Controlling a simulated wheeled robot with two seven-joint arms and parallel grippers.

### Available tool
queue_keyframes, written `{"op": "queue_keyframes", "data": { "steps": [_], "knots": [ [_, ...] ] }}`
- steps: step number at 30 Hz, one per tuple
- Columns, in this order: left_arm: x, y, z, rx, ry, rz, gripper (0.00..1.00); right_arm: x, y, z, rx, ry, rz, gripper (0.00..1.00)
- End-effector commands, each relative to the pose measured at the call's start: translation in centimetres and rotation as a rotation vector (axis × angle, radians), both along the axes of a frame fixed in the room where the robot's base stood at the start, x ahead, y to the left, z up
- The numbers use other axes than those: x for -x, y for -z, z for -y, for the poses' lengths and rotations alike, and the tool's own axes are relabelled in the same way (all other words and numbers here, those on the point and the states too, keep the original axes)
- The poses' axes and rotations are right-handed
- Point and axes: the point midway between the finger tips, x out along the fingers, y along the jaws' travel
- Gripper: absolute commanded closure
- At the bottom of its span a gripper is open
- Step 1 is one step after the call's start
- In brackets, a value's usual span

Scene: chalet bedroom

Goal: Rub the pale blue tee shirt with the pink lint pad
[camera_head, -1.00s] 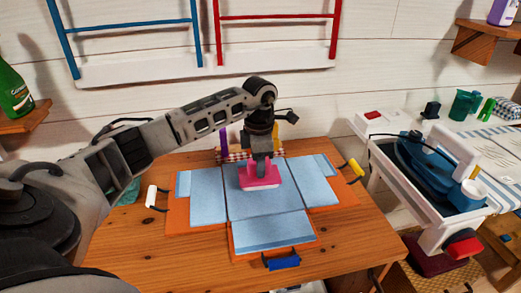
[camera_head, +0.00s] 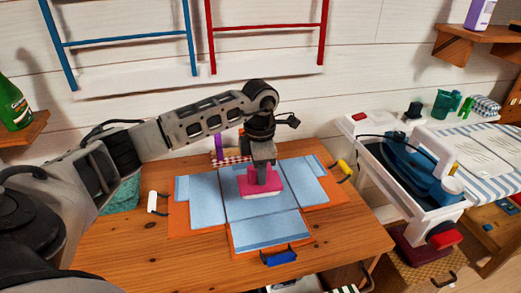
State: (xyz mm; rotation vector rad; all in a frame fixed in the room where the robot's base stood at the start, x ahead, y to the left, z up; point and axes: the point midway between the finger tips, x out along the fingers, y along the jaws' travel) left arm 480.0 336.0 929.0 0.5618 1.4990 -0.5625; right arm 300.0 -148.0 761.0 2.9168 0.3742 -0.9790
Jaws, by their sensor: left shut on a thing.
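The pale blue tee shirt (camera_head: 268,228) lies spread flat on an orange board (camera_head: 180,221) on the wooden table. The pink lint pad (camera_head: 261,188) is on the middle of the shirt and looks to be touching it. My left gripper (camera_head: 263,171) is shut on the pad from above, its arm reaching in from the left. The pad and gripper hide a small part of the shirt's centre and upper edge. My right gripper is not in view.
The board has a white handle (camera_head: 152,203), a yellow handle (camera_head: 344,168) and a blue handle (camera_head: 279,257). A purple object (camera_head: 219,146) and a checked cloth stand behind it. A white unit with a blue iron-like device (camera_head: 408,170) is at right. The table's front left is clear.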

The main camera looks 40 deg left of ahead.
Motion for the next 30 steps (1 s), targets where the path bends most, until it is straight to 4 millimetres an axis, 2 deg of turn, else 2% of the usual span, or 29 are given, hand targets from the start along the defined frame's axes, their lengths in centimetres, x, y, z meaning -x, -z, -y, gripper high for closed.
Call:
{"op": "queue_keyframes", "data": {
  "steps": [1, 12, 30],
  "knots": [
    [0.0, -0.9, -0.1, 0.0, -0.001, 0.001, 0.96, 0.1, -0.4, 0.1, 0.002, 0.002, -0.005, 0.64],
    [0.2, -4.1, -0.4, 0.0, -0.006, 0.003, 0.96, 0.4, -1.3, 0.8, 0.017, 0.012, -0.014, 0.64],
    [0.2, -4.4, -0.4, 0.001, -0.008, 0.002, 0.96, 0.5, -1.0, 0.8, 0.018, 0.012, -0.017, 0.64]
  ]
}}
